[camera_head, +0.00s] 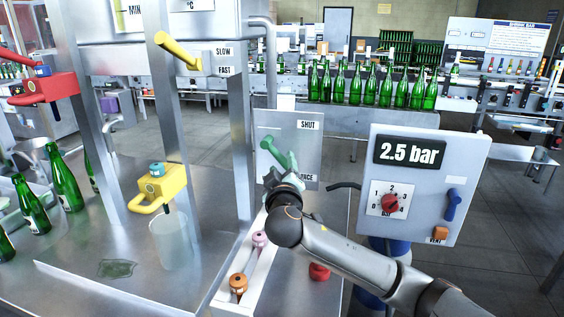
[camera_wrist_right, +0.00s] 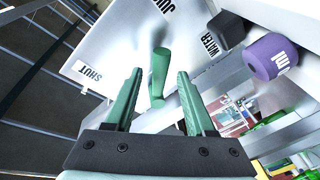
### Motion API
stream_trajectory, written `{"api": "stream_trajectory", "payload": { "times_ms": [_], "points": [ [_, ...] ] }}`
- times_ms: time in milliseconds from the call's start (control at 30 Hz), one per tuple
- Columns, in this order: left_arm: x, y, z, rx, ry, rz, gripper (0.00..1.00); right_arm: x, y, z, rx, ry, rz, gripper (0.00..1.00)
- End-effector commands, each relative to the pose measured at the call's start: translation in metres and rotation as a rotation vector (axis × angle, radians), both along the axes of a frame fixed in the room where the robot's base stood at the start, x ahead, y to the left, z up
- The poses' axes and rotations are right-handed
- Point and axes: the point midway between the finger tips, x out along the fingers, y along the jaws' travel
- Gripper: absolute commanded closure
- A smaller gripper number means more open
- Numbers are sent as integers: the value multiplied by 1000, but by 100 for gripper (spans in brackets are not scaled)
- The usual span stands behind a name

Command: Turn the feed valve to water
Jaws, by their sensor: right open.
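The feed valve is a green lever (camera_head: 280,155) on a grey plate (camera_head: 306,142) whose upper right label reads SHUT; the lower label is partly covered. In the right wrist view the green lever (camera_wrist_right: 159,72) stands out from the plate (camera_wrist_right: 118,48). Labels SHUT, WATER and one partly cut off, seemingly JUICE, show there. My right gripper (camera_head: 290,181) is just below the lever in the head view. In the wrist view its teal fingers (camera_wrist_right: 159,80) are open, with the lever appearing between them; contact cannot be told. My left gripper is not in view.
A 2.5 bar control box (camera_head: 430,180) stands close right of my right arm. A purple knob (camera_wrist_right: 270,56) is near the plate in the wrist view. A yellow SLOW/FAST lever (camera_head: 178,50) is upper left. A tray with orange and pink pieces (camera_head: 238,284) lies below.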

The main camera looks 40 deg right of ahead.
Motion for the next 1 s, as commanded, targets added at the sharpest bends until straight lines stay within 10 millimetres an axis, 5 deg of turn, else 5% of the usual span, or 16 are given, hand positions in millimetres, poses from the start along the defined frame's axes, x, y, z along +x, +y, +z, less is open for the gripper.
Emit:
{"api": "stream_trajectory", "payload": {
  "times_ms": [467, 933, 1000],
  "points": [
    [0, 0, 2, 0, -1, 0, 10, 9, -6, 0, 1, -1, 0, 46],
    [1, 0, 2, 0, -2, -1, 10, 9, -6, 0, 1, -1, 0, 99],
    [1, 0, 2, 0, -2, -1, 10, 9, -6, 0, 1, -1, 0, 100]
  ]
}}
